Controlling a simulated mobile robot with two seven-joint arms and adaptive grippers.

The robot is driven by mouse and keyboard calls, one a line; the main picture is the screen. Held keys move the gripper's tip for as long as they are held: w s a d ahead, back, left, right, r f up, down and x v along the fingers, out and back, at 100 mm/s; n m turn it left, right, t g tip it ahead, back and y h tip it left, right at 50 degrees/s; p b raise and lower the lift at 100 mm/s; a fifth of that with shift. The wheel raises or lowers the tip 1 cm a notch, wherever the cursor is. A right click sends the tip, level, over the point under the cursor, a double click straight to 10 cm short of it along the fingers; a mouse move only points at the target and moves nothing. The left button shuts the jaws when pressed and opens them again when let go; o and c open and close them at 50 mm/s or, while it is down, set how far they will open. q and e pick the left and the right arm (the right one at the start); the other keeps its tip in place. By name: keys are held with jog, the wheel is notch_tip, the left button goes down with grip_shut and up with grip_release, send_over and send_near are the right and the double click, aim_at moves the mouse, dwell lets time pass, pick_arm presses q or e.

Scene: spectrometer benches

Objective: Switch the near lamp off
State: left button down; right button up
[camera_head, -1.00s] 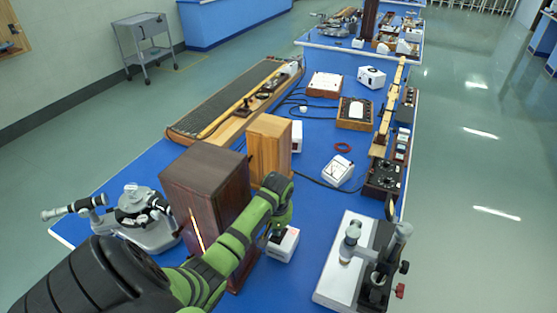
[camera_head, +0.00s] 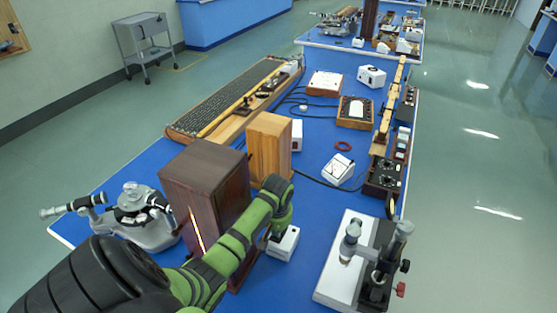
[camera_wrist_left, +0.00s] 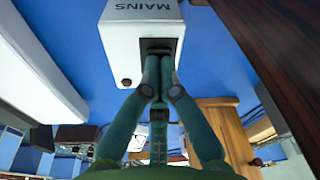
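The near lamp is a tall dark wooden housing (camera_head: 203,172) with a bright lit slit (camera_head: 197,232) on its front. A small white switch box (camera_head: 285,245) stands beside it on the blue bench. In the left wrist view this white box (camera_wrist_left: 120,45) reads MAINS and has a dark switch (camera_wrist_left: 160,45) on its face. My left gripper (camera_head: 272,236) is at the box. In the left wrist view the fingertips (camera_wrist_left: 159,66) are together, at the dark switch and apparently touching it. Nothing is held between them. My right gripper is not in view.
A lighter wooden housing (camera_head: 270,146) stands behind the dark one. A spectrometer (camera_head: 138,215) is at the left and a microscope-like instrument (camera_head: 365,265) at the right. A white meter (camera_head: 338,168) and a dark control box (camera_head: 384,178) lie further back.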

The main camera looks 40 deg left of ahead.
pick_arm(q)
jog(key=shift+r+p, duration=1.25)
jog(key=shift+r, duration=2.3)
